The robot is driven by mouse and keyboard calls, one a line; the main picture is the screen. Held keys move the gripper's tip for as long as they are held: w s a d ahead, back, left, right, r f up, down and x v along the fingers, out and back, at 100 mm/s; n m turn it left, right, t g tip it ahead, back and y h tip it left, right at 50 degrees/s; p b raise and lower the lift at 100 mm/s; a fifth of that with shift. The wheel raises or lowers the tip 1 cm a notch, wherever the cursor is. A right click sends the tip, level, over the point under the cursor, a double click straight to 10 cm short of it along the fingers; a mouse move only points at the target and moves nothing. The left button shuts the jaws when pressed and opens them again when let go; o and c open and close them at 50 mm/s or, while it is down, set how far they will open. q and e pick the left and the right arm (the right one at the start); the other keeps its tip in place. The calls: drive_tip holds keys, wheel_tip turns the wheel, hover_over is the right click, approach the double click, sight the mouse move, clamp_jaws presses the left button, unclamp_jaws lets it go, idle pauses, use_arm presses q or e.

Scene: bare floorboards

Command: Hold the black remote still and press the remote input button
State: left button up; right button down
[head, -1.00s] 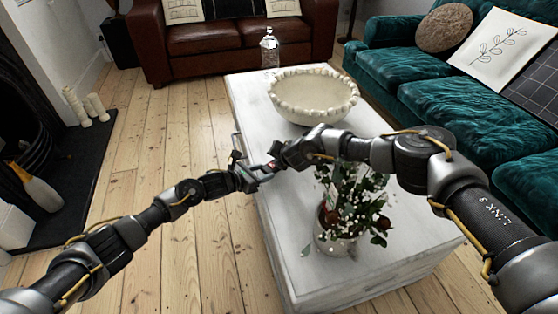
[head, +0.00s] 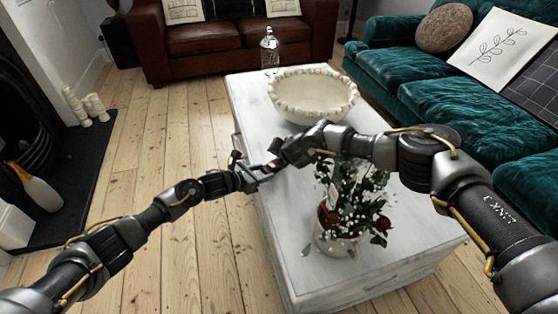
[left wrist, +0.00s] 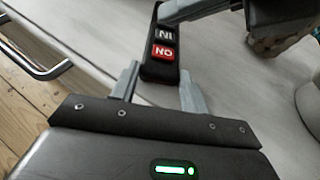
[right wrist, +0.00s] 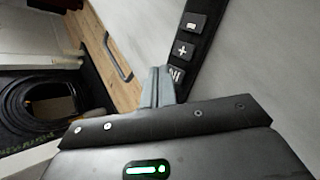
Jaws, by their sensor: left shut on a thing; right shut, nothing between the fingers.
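The black remote (left wrist: 160,68) sits between the fingers of my left gripper (left wrist: 161,76), which is shut on it above the white table. In the left wrist view it shows a grey IN button (left wrist: 165,34) and a red ON button (left wrist: 163,52), lettering inverted. My right gripper (right wrist: 159,72) is shut and empty. In the left wrist view its fingers reach in from the upper right, over the remote just beyond the IN button; contact cannot be told. The right wrist view shows the remote's other buttons (right wrist: 183,49). In the head view, the grippers meet over the table's left edge and mostly hide the remote.
The white table (head: 290,240) carries a plant in a glass vase (head: 340,240) beneath my right arm, a pale bowl (head: 310,112) and a clear bottle (head: 270,52) at the back. A teal sofa (head: 440,90) stands right. Floorboards (head: 150,150) are clear on the left.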

drive_tip(key=shift+r, duration=0.15)
drive_tip(key=shift+r, duration=2.4)
idle(1.1)
use_arm(q)
drive_tip(key=o, duration=1.1)
drive_tip(key=shift+s, duration=0.1)
drive_tip(key=v, duration=1.2)
drive_tip(key=shift+f, duration=0.1)
